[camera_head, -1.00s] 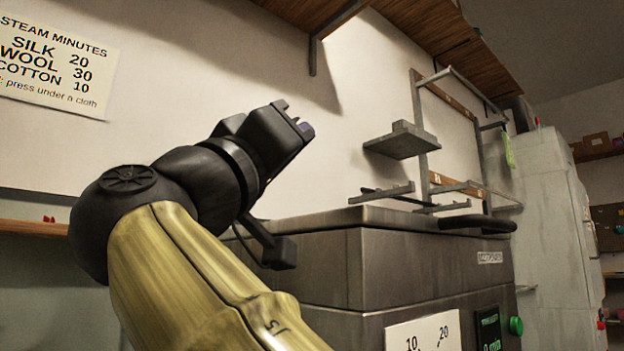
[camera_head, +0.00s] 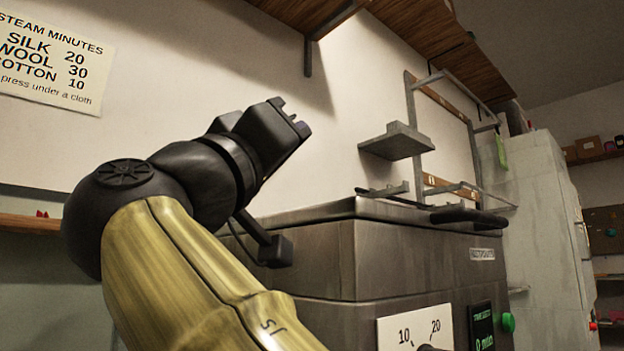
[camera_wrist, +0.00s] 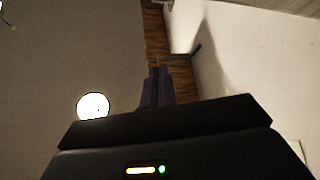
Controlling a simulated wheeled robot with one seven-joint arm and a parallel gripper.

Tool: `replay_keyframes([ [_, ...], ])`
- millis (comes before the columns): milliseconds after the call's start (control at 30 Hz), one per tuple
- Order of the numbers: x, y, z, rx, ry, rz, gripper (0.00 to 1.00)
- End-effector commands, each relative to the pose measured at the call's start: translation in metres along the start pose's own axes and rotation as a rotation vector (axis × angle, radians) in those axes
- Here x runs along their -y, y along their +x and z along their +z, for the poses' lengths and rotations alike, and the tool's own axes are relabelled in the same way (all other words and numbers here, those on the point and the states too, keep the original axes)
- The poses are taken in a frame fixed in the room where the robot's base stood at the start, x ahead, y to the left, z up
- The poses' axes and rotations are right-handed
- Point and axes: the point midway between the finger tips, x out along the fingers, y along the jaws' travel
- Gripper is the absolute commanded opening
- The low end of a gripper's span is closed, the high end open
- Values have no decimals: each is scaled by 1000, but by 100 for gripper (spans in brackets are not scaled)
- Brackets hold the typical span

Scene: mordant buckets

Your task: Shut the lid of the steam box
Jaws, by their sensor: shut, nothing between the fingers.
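The steam box (camera_head: 325,284) is a grey metal cabinet at lower centre right in the head view. Its lid (camera_head: 420,248) lies level on the body, with a dark seam between them and no visible gap on the sides I see. A black handle (camera_head: 470,217) sticks out at the lid's front right. My gripper (camera_head: 303,119) is raised to the left of and above the lid, pointing up and right, clear of it. Its fingers are together and empty; they also show in the wrist view (camera_wrist: 157,86). The steam box is not in the wrist view.
A metal wall rack (camera_head: 397,141) stands behind the box, and a wooden shelf (camera_head: 425,30) hangs above. A dial panel, a dark display (camera_head: 482,327) and a green button (camera_head: 508,322) are on the box front. A pale cabinet (camera_head: 550,240) stands at right.

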Motion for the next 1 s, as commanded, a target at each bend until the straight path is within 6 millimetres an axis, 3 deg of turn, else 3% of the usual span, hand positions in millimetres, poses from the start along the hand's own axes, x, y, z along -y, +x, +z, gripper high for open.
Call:
replay_keyframes([
  [267, -14, 24, -25, 2, -4, 5, 0],
  [700, 7, -59, -25, 1, -6, 3, 0],
  [1000, 11, -76, -25, 3, -4, 6, 0],
])
